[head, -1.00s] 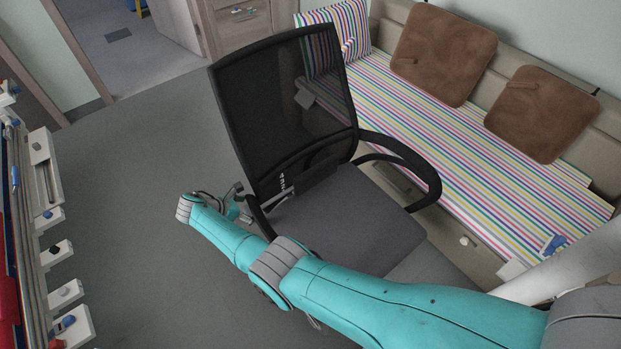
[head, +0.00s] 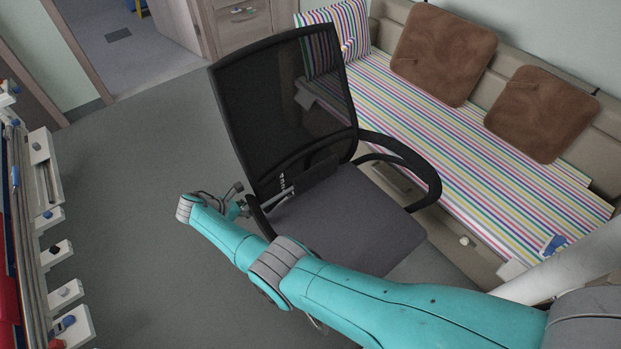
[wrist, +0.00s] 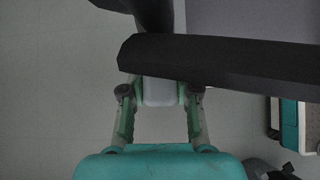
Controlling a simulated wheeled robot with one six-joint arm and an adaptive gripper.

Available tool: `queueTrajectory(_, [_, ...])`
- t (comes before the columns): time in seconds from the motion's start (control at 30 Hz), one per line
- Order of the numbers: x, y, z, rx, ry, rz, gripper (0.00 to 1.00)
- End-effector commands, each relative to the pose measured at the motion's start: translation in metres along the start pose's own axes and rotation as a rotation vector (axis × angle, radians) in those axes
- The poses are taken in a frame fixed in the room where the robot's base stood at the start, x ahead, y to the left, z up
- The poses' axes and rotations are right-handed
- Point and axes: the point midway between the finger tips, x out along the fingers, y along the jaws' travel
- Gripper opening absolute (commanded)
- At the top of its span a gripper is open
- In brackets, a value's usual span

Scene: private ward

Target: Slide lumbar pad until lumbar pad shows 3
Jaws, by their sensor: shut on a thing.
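The office chair (head: 285,110) has a black mesh back. The dark lumbar pad (head: 318,174) lies across the lower part of that back, just above the grey seat. Small white marks show at the pad's left end, too small to read. My gripper (head: 243,203) is at the chair's left side, beside the pad's left end, partly hidden by my wrist. In the wrist view, my gripper (wrist: 159,92) is shut on a light grey piece under a dark bar (wrist: 225,62). The piece seems to belong to the lumbar pad, but its join is hidden.
The right armrest (head: 415,160) curves beside the seat. A striped daybed (head: 450,135) with brown cushions stands behind on the right. A rail panel with white fittings (head: 58,250) is at the far left. Open floor (head: 140,170) lies between panel and chair.

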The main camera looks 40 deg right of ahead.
Motion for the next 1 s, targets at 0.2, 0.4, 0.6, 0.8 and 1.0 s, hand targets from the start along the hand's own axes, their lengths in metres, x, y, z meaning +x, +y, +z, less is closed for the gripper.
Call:
queueTrajectory(0.2, [-0.005, 0.0, 0.006, 0.001, -0.001, 0.0, 0.0])
queueTrajectory(0.4, [-0.014, 0.0, 0.015, 0.002, 0.0, 0.001, 0.0])
queueTrajectory(0.6, [-0.023, 0.0, 0.023, 0.002, -0.001, 0.0, 0.0])
queueTrajectory(0.8, [-0.032, 0.0, 0.032, 0.002, -0.001, 0.0, 0.0])
queueTrajectory(1.0, [-0.04, 0.0, 0.04, 0.001, -0.001, 0.0, 0.0])
